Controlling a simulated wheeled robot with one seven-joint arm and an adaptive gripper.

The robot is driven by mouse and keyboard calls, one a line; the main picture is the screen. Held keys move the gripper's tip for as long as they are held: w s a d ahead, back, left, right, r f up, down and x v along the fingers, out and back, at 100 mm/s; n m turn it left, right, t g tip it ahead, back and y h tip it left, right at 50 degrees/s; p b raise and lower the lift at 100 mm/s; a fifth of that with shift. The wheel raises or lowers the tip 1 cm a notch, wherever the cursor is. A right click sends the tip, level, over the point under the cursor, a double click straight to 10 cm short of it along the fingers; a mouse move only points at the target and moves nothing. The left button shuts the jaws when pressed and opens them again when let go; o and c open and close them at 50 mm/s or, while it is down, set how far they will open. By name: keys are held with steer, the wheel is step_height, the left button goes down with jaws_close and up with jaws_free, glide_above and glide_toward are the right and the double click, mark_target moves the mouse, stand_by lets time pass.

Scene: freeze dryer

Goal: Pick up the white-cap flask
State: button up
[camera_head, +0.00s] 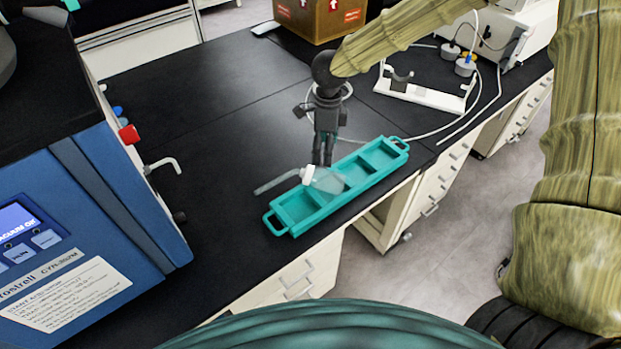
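The white-cap flask (328,182) has a clear, see-through body and a white cap (307,174) that points left. It lies tilted at the teal tray (290,231), over its middle part. A grey bent tube (277,183) shows just left of the cap; I cannot tell whether it is joined to it. My gripper (322,162) points down, with its fingertips right at the flask's upper edge in the picture. The dark fingers look close together, seen nearly edge on. I cannot tell whether they touch or hold the flask.
The blue freeze dryer (110,190) stands at the left with a bent tap (162,165) sticking out. A white stand (425,93), a cardboard box (320,14) and a loose white tube are at the back. The black bench (200,95) is clear left of my gripper.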

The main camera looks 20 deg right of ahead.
mark_target(321, 171)
steer(key=shift+o, duration=0.4)
steer(key=shift+w+a+f+b, duration=0.15)
steer(key=shift+w+a+b, duration=0.2)
steer(key=shift+b, duration=0.9)
steer(key=shift+a+r+b, duration=0.2)
steer(key=shift+a+b, duration=0.2)
steer(key=shift+b, duration=0.05)
steer(key=shift+f, duration=0.15)
steer(key=f, duration=0.2)
steer(key=f+p, duration=0.1)
steer(key=f, duration=0.1)
steer(key=shift+s+a+f, duration=0.1)
steer(key=shift+s+f, duration=0.1)
steer(key=shift+f, duration=0.15)
steer(key=shift+s+f+p, duration=0.25)
steer(key=shift+f+p, duration=0.35)
steer(key=shift+f, duration=0.05)
steer(key=shift+s+d+f+p, duration=0.1)
steer(key=shift+f+p, duration=0.25)
steer(key=shift+f, duration=0.7)
steer(key=shift+s+d+f+p, duration=0.1)
steer(key=shift+f+p, duration=0.2)
steer(key=shift+f, duration=0.75)
